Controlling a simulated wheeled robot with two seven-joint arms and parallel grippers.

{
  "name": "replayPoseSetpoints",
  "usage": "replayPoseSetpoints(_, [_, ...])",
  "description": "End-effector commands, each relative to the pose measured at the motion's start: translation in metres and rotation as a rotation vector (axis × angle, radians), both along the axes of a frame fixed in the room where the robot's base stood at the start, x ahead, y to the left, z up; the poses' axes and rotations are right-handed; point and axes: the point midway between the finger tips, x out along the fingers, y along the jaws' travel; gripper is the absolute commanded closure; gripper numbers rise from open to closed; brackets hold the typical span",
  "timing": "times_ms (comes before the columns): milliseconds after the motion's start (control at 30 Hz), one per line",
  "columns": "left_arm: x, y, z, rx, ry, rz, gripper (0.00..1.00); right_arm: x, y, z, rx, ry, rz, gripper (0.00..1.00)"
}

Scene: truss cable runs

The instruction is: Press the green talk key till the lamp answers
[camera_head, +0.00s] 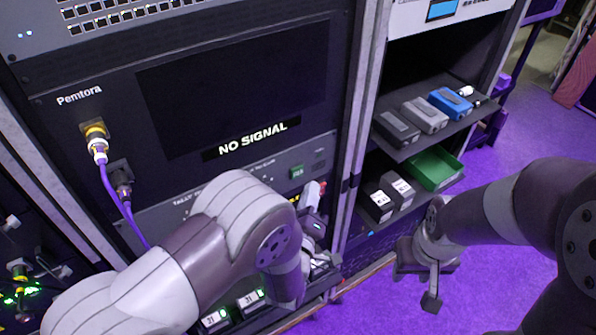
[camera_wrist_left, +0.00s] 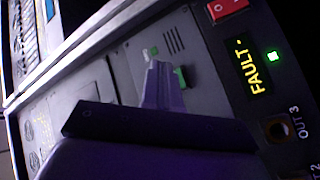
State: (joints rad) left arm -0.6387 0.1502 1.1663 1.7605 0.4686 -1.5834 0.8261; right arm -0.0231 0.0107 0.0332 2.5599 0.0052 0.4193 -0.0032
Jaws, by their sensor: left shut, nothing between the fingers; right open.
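The green talk key (camera_head: 297,172) is on the grey panel strip below the dark NO SIGNAL screen. In the left wrist view the key (camera_wrist_left: 181,77) shows its edge beside my fingertips, which partly hide it. My left gripper (camera_head: 311,195) is shut and empty, just below the key in the head view; its fingers (camera_wrist_left: 160,85) also show in the wrist view. Whether they touch the key I cannot tell. A lamp (camera_wrist_left: 274,56) glows green beside a yellow FAULT display (camera_wrist_left: 258,68). My right gripper (camera_head: 420,283) hangs open and empty over the purple floor.
A red rocker switch (camera_wrist_left: 227,8) is close to the FAULT display. The NO SIGNAL screen (camera_head: 235,90) is above the strip. Purple cables (camera_head: 122,205) hang at left. A shelf (camera_head: 410,140) with boxes and a green bin (camera_head: 434,168) stands at right, with open floor beyond.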

Motion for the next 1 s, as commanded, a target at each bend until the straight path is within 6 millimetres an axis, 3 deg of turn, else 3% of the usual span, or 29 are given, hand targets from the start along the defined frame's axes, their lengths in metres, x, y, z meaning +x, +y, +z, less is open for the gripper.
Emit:
replayPoseSetpoints(300, [0.017,0.012,0.000,0.001,-0.001,0.001,1.00,0.000,0.000,-0.005,0.000,0.000,0.000,0.57])
replayPoseSetpoints(1000, [0.017,0.012,0.000,0.001,-0.001,-0.001,1.00,0.000,0.000,-0.004,0.000,0.000,0.000,0.57])
